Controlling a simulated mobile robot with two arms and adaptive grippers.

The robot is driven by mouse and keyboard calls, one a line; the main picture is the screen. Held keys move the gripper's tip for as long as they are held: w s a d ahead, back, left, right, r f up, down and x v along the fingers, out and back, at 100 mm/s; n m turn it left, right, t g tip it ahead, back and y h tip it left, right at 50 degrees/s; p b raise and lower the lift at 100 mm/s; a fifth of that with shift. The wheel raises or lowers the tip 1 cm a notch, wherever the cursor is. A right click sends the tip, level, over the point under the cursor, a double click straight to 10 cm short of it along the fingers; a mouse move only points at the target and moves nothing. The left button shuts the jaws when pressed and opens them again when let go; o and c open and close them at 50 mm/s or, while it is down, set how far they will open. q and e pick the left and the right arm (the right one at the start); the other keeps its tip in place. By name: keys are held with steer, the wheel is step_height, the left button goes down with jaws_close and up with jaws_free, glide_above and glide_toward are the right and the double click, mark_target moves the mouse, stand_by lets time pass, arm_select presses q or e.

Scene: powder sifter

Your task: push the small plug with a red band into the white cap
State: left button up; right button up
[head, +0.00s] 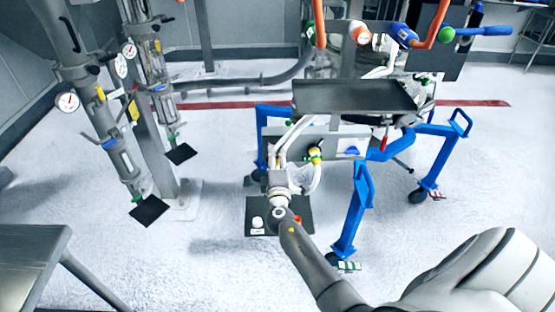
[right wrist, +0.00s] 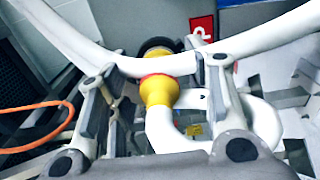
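My right gripper (head: 279,184) is low in front of the blue-framed cart in the head view. In the right wrist view its two fingers (right wrist: 160,66) stand apart, on either side of a yellow fitting (right wrist: 158,92) with a reddish band, by a white hose (right wrist: 150,66). I cannot tell whether either finger touches them, or whether this fitting is the small plug. A small white piece (head: 257,222), possibly the white cap, is on a black mat (head: 250,205). A small red-orange piece (head: 297,220) shows beside my arm, partly hidden. My left gripper is not in view.
A dark tray (head: 355,96) is above. Grey columns with gauges (head: 68,101) stand at left, and a grey table (head: 35,262) at lower left. In the right wrist view an orange cable (right wrist: 45,104) loops at left.

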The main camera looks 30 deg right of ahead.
jaws_close()
steer(key=shift+s+a+f, duration=0.1)
steer(key=shift+f, duration=0.05)
steer(key=shift+s+a, duration=0.1)
steer(key=shift+s, duration=0.1)
steer(key=shift+s+a+r, duration=0.2)
steer(key=shift+s+a, duration=0.05)
steer(key=shift+s, duration=0.15)
steer(key=shift+v, duration=2.15)
steer(key=shift+f, duration=0.1)
